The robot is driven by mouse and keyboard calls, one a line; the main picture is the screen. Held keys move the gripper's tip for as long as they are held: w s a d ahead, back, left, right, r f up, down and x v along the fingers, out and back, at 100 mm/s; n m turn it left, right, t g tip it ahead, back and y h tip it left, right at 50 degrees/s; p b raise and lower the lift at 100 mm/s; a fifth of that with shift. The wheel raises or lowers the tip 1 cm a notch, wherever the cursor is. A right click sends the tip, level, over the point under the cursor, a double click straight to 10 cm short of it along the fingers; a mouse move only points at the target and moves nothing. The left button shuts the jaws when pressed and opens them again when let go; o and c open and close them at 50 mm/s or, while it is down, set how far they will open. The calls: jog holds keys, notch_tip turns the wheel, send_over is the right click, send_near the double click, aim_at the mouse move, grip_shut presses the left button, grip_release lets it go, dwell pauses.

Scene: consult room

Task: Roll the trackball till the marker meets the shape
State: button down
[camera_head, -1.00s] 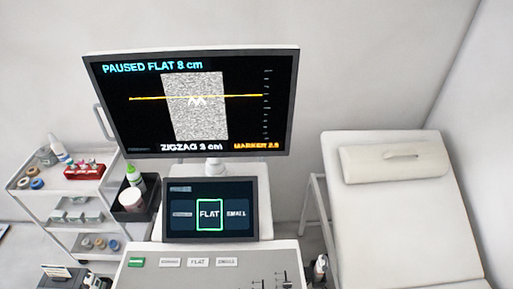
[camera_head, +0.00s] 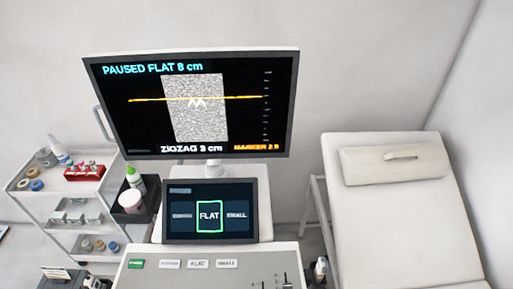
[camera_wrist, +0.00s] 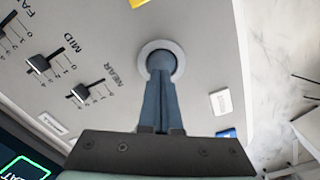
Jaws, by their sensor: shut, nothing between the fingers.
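The big monitor (camera_head: 245,130) shows "PAUSED FLAT 8 cm" and a grey speckled image. A white zigzag shape (camera_head: 197,103) lies in the speckle, labelled "ZIGZAG 3 cm". The yellow marker line (camera_head: 150,99) runs across at the top of the zigzag, seeming to touch or overlap it. The orange marker number at lower right is too blurred to read surely. In the wrist view, the trackball (camera_wrist: 161,60) sits in a pale ring on the console. My gripper (camera_wrist: 161,72) is shut and empty, its tips over the ball and seemingly on it; contact is hard to tell.
Sliders (camera_wrist: 39,63) marked NEAR, MID and FAR stand beside the trackball. A touchscreen (camera_head: 210,237) has FLAT outlined in green. A supply trolley (camera_head: 65,188) is at left, an exam couch (camera_head: 400,230) at right.

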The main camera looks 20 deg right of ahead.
jog(key=shift+f+b, duration=0.55)
jog(key=shift+f, duration=0.25)
dwell(0.6)
jog(key=shift+s+a+p, duration=0.1)
jog(key=shift+s+p, duration=0.2)
jog(key=shift+p, duration=0.1)
jog(key=shift+r, duration=0.1)
dwell(0.4)
jog(key=shift+r+p, duration=2.45)
jog(key=shift+p, duration=0.25)
